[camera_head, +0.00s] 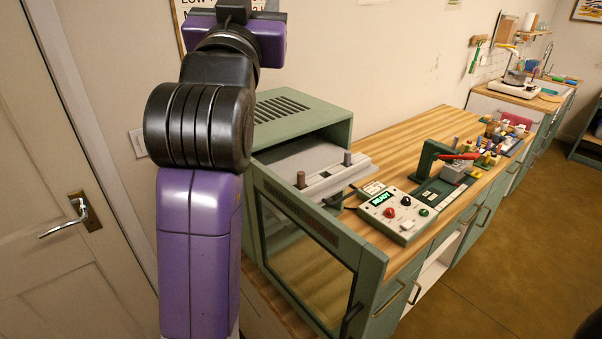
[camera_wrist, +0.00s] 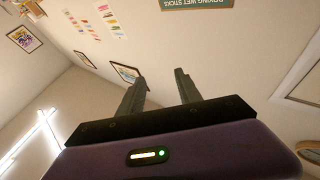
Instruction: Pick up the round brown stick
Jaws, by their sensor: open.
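A short brown upright peg (camera_head: 301,180), which looks like the round brown stick, stands at the near end of a pale grey tray (camera_head: 322,183). The tray juts from the open front of a green cabinet (camera_head: 305,112). A greyer peg (camera_head: 347,158) stands at the tray's far end. My gripper (camera_wrist: 160,82) is open and empty in the wrist view, with its two dark fingers apart, facing the wall and ceiling. No stick shows in the wrist view. My raised arm stands left of the cabinet in the head view, and my fingers cannot be made out there.
The cabinet's glass door (camera_head: 305,245) hangs open toward me in front of the tray. A control box (camera_head: 397,213) with a green display sits right of it on the wooden counter (camera_head: 420,137). A green press (camera_head: 430,160) and small clutter lie farther right.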

